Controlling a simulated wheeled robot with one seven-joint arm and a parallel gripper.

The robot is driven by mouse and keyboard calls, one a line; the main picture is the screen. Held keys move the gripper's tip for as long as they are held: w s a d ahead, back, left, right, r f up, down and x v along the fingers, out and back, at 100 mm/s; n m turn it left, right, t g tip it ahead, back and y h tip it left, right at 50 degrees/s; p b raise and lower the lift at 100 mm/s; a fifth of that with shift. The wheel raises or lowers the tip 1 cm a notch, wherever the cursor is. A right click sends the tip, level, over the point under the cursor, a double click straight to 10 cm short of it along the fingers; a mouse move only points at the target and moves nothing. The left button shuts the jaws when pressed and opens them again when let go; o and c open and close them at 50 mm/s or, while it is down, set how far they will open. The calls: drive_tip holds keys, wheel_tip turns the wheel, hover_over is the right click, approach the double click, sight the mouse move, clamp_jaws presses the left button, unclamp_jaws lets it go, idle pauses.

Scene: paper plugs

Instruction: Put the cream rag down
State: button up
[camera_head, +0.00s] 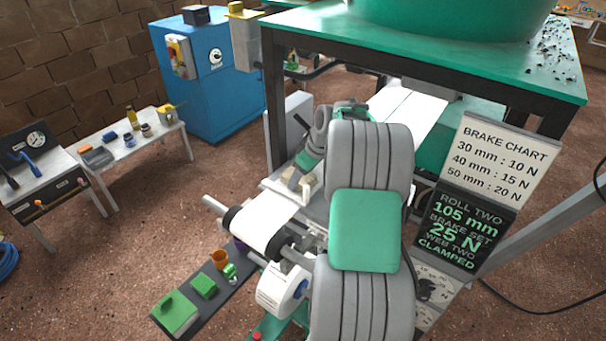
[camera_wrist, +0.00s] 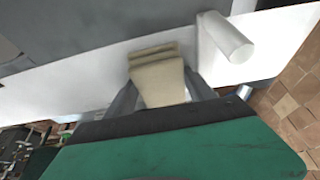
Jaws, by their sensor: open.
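The cream rag (camera_wrist: 158,76) is a small folded cloth. In the wrist view it lies between the two fingers of my gripper (camera_wrist: 162,92), at the border of a grey surface and a white one. The fingers are apart, one on each side of it; I cannot tell whether either touches it. In the head view my gripper (camera_head: 302,184) points down over the machine's pale deck, and the rag (camera_head: 291,179) shows only partly beside it. My arm hides much of the deck there.
A white roller (camera_wrist: 228,38) is close to the rag in the wrist view. A white paper web (camera_head: 260,222) runs over a black-ended roller at the front. A dark shelf (camera_head: 196,281) holds green items and an orange cup (camera_head: 219,258). A brake chart sign (camera_head: 505,158) stands at right.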

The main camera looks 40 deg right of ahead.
sight(309, 180)
drive_tip(key=b+v, duration=0.1)
drive_tip(key=v, duration=0.6)
drive_tip(key=shift+r, duration=0.1)
drive_tip(key=s+a+r, duration=0.2)
drive_tip(key=a+r, duration=0.2)
drive_tip(key=a, duration=1)
drive_tip(key=s+a+f+m+h, duration=0.1)
drive_tip(key=s+a+f+m, duration=0.2)
drive_tip(key=s+a, duration=1.1)
drive_tip(key=shift+s+m+g, duration=0.3)
drive_tip(key=shift+s, duration=0.6)
